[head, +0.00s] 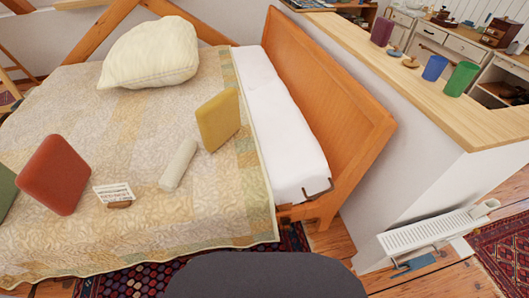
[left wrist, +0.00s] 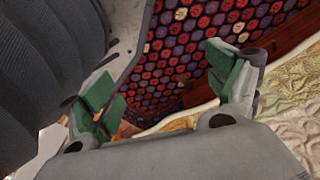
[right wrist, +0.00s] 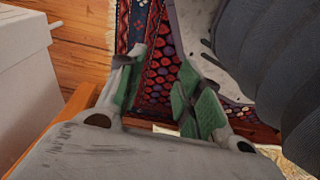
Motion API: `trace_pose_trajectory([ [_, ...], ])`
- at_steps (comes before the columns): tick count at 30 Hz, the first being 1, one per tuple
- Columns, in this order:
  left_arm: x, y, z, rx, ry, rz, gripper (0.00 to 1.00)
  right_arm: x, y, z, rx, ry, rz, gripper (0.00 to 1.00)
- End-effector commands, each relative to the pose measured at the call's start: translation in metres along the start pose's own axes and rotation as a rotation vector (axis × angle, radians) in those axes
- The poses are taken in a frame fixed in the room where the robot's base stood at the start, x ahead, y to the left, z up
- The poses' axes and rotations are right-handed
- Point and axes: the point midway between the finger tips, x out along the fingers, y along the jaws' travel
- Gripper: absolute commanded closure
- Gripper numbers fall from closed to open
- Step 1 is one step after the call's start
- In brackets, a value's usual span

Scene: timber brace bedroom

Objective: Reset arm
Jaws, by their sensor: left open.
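My left gripper (left wrist: 166,82) shows in the left wrist view. Its two green-padded fingers stand wide apart with nothing between them, above the dark patterned rug (left wrist: 190,45). My right gripper (right wrist: 160,88) shows in the right wrist view. Its green-padded fingers are apart, closer together than the left pair, and I see only rug between them. Neither gripper shows in the head view, and both hang low beside the bed (head: 110,225).
On the bed lie a cream pillow (head: 150,55), a yellow cushion (head: 218,120), a red cushion (head: 55,174), a pale roll (head: 178,165) and a small card (head: 114,193). A wooden-topped half wall (head: 440,100) and a white radiator (head: 430,232) stand at the right.

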Motion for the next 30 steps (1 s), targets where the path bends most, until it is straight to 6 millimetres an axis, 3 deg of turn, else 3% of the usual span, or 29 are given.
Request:
trace_pose_trajectory([
  [30, -0.034, -0.012, 0.104, 0.004, -0.023, -0.02, 0.11, -0.034, 0.012, 0.104, -0.005, -0.023, 0.02, 0.65],
])
